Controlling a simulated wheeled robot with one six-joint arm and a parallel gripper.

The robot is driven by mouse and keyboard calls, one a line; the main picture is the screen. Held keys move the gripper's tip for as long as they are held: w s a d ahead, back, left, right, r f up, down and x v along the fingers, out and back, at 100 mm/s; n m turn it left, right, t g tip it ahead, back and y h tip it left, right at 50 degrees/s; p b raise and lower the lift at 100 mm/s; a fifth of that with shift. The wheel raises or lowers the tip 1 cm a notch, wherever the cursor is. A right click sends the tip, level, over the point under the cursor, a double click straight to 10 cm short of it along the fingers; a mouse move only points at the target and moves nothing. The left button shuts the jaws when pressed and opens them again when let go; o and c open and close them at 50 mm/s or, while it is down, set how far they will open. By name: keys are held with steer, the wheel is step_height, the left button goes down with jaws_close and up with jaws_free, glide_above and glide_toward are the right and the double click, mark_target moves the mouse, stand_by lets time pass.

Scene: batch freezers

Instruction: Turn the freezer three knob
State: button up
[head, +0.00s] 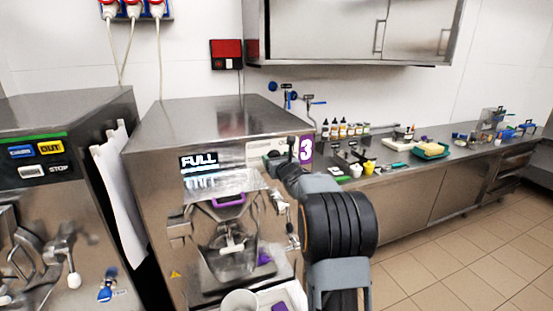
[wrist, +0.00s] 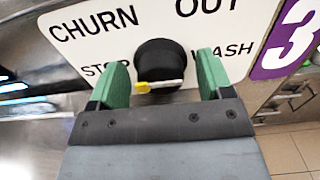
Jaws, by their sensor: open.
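The freezer three knob (wrist: 160,58) is round and black, on a white label panel (wrist: 85,50) with CHURN, OUT, STOP and WASH around it. A small yellow and white pointer lies across its lower edge, its yellow end to the left, near STOP. My gripper (wrist: 161,66) is open, with one green finger on each side of the knob; I cannot tell whether they touch it. In the head view, my gripper (head: 283,155) is at the panel of freezer three (head: 160,140), marked by a purple 3. There my arm and gripper largely hide the knob.
Another freezer (head: 60,115) stands at the left with a white cloth (head: 120,190) beside it. A white cup (head: 240,300) is below freezer three's outlet. A counter (head: 420,180) with bottles and a green tray (head: 430,151) runs right. The tiled floor at right is clear.

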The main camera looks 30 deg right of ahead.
steer(key=c, duration=0.9)
steer(key=shift+b, duration=0.35)
